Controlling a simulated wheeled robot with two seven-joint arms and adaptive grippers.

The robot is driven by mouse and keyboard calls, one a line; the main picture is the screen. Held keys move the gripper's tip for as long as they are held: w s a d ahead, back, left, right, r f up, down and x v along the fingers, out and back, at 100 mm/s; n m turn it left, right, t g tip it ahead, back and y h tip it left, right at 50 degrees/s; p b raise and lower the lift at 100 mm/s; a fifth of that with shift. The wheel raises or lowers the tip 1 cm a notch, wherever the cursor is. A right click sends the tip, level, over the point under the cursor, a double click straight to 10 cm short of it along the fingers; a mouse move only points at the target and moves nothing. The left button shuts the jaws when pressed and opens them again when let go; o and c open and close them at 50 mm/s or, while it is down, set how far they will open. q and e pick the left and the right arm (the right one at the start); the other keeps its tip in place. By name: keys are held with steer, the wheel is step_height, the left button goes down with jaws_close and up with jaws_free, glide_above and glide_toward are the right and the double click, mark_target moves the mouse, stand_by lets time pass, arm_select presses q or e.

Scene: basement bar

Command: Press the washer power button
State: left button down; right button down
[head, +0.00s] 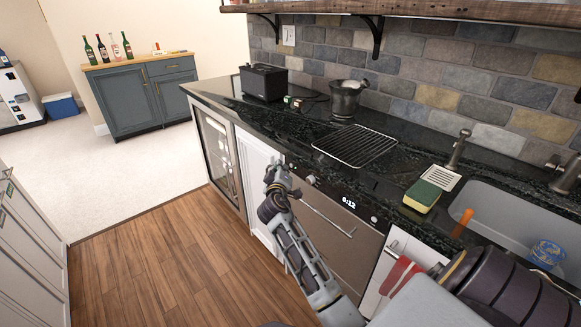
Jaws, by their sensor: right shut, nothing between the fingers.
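My right gripper (277,170) is shut and empty. It is in front of the upper part of a white-fronted unit (254,158) under the dark counter. Its tip is close to the unit's top edge; I cannot tell whether it touches. Just to its right is a built-in appliance (331,226) with a dark control strip, knobs, a lit clock display (349,203) and a bar handle. No label shows which of the two is the washer, and no power button can be made out; the gripper and arm hide part of both fronts. My left gripper is out of view.
The black counter (300,127) carries a toaster (263,82), a wire rack (354,146), a dark pot (346,99) and a sponge (422,195). A sink (492,222) is at the right. A glass-fronted unit (219,155) stands left. The wooden floor (170,255) is clear.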

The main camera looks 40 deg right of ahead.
steer(key=shift+a, duration=0.15)
steer(key=shift+s+a+b, duration=0.15)
steer(key=shift+a+b, duration=0.25)
steer(key=shift+a, duration=1.05)
steer(key=shift+s+a+b, duration=0.1)
steer(key=shift+a+b, duration=0.3)
steer(key=shift+a, duration=1)
